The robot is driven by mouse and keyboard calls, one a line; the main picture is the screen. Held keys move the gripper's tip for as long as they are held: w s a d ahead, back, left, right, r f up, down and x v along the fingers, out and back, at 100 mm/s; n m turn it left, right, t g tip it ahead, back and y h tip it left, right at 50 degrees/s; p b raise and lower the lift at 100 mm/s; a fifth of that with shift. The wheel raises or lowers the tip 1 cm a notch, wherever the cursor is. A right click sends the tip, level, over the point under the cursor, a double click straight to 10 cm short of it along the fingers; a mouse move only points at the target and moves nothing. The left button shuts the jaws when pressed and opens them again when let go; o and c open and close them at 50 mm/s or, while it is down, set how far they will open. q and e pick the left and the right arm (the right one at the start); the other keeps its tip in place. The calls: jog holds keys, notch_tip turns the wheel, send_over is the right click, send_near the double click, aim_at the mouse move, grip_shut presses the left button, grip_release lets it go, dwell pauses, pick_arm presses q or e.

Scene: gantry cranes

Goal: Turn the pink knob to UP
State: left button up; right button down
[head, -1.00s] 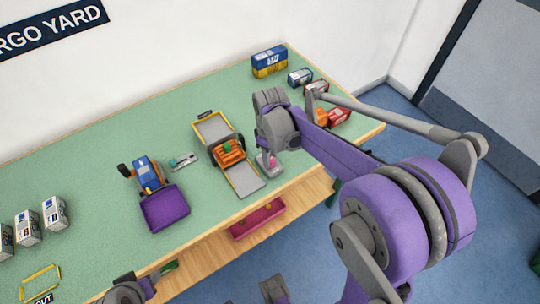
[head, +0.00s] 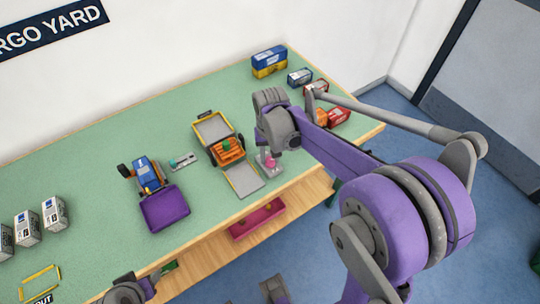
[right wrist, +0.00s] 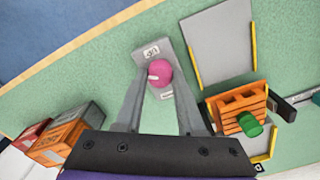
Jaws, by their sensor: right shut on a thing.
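The pink knob (right wrist: 159,74) sits on a small grey plate (right wrist: 146,54) on the green bench top, close to its front edge. A pale pointer mark on the knob faces left in the right wrist view. The plate carries small labels above and below the knob, too small to read surely. My right gripper (right wrist: 158,82) is shut on the knob, one finger on each side. In the head view the knob (head: 269,162) shows below my right wrist, which partly hides the plate.
A truck with an orange crate (head: 226,151) and lowered grey ramp (head: 244,180) stands just left of the knob. A blue vehicle with a purple scoop (head: 165,208) is further left. Several cargo boxes (head: 300,77) stand right. A pink tray (head: 257,218) lies below the bench top.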

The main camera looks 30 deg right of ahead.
aim_at(270, 159)
jog(key=m, duration=0.6)
jog(key=shift+m, duration=0.3)
jog(key=m, duration=0.5)
jog(key=shift+m, duration=0.3)
jog(key=c, duration=0.5)
grip_release()
jog(key=shift+r, duration=0.1)
notch_tip(270, 159, up, 11)
jog(key=shift+f+p, duration=0.2)
jog(key=shift+p, duration=0.4)
